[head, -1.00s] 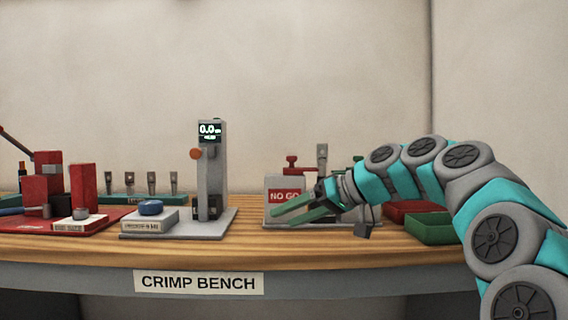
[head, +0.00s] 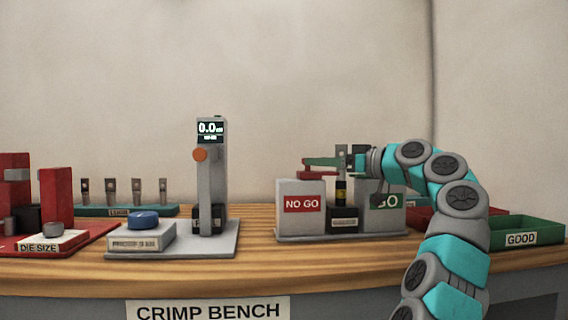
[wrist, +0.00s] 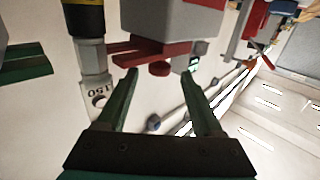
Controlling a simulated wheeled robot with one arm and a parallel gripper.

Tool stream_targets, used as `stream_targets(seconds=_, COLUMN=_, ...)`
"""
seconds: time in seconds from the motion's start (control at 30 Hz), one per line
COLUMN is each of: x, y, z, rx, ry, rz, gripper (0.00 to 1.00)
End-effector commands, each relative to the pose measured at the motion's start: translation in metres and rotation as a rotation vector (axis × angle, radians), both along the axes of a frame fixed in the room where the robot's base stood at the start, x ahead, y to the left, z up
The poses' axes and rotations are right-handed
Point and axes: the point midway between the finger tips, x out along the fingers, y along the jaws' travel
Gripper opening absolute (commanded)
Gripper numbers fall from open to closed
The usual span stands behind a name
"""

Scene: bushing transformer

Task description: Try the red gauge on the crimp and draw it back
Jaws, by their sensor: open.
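The red gauge (head: 309,178) lies on top of the grey NO GO block (head: 301,215); the wrist view shows its flat red bar and round knob (wrist: 160,69). My gripper (head: 322,163) is open and level with the top of the block. In the wrist view its green fingers (wrist: 159,76) are apart, with the gauge just at or beyond their tips; contact is unclear. The crimp, a metal lug (wrist: 95,82) with a black and yellow band (head: 341,191), stands upright between the NO GO and GO blocks. My fingers and wrist hide part of the gauge.
The GO block (head: 375,212) stands right of the crimp, partly behind my wrist. A green GOOD tray (head: 521,224) is at the right. A grey display post (head: 211,165) and a blue button box (head: 142,238) stand left. Bare wood lies between post and blocks.

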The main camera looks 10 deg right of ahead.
Motion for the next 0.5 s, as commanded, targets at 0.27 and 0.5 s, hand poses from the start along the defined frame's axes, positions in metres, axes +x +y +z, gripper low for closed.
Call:
stream_targets(seconds=0.27, x=0.015, y=0.014, z=0.000, rx=-0.001, ry=0.003, rz=0.000, gripper=0.68)
stream_targets(seconds=0.5, x=0.042, y=0.041, z=-0.001, rx=-0.001, ry=0.006, rz=0.003, gripper=0.68)
